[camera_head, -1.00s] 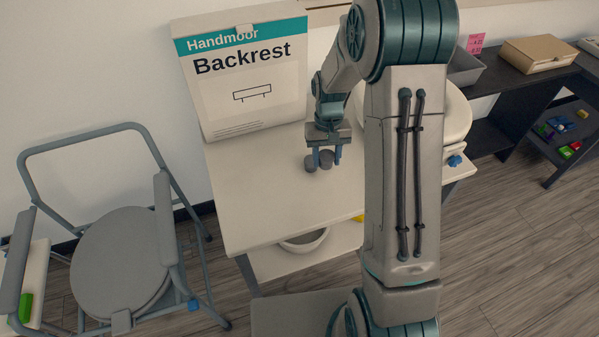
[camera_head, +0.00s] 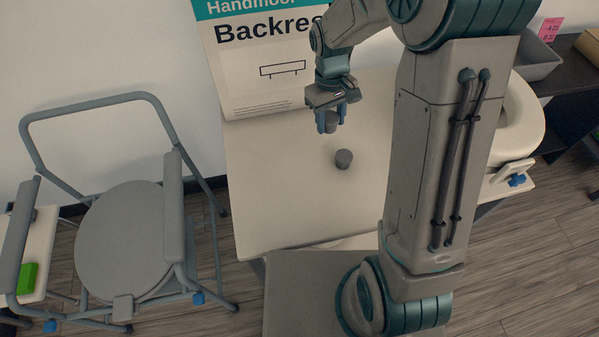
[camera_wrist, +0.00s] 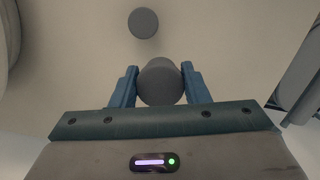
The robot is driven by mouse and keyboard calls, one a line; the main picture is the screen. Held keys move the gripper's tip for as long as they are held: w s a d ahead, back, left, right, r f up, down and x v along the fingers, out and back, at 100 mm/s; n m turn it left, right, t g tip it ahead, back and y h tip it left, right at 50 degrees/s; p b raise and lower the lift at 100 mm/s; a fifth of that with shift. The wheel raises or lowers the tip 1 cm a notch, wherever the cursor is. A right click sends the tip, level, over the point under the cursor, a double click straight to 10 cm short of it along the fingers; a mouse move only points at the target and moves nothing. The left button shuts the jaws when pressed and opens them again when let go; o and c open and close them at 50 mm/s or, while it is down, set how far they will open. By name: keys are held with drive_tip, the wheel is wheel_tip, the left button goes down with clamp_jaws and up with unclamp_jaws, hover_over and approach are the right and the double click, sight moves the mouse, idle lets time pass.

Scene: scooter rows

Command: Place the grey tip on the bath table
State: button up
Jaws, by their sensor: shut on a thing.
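My gripper (camera_head: 332,118) is shut on a grey tip (camera_head: 332,122), a short dark cylinder held between its blue fingers. The held tip also shows in the wrist view (camera_wrist: 160,82), between both fingers. It appears held above the white table (camera_head: 270,190). A second grey tip (camera_head: 343,159) stands apart on the table, just in front of the held one in the head view. It also shows beyond the fingers in the wrist view (camera_wrist: 143,22). The pictures do not say whether this white table is the bath table.
A Backrest box (camera_head: 265,60) stands at the table's back. A white toilet seat (camera_head: 525,120) is at the right, partly behind my arm. A grey commode chair (camera_head: 130,235) stands left. The table's left and front surface is clear.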

drive_tip(key=s+a+n+b, duration=0.3)
drive_tip(key=s+a+n, duration=0.2)
drive_tip(key=s, duration=0.1)
hover_over(286, 205)
drive_tip(key=shift+h, duration=0.4)
drive_tip(key=f, duration=0.6)
drive_tip(key=shift+w+a+f+b, duration=0.1)
drive_tip(key=shift+w+f+b, duration=0.25)
drive_tip(key=shift+f, duration=0.05)
drive_tip(key=shift+s+a+f, duration=0.15)
drive_tip(key=shift+s, duration=0.05)
drive_tip(key=shift+f+b, duration=0.4)
drive_tip(key=shift+f, duration=1.55)
drive_tip(key=shift+f, duration=0.15)
drive_tip(key=o, duration=0.9)
drive_tip(key=shift+o, duration=0.2)
wheel_tip(286, 205, up, 12)
drive_tip(key=w+a+p, duration=0.1)
drive_tip(key=p, duration=0.1)
drive_tip(key=shift+a, duration=0.25)
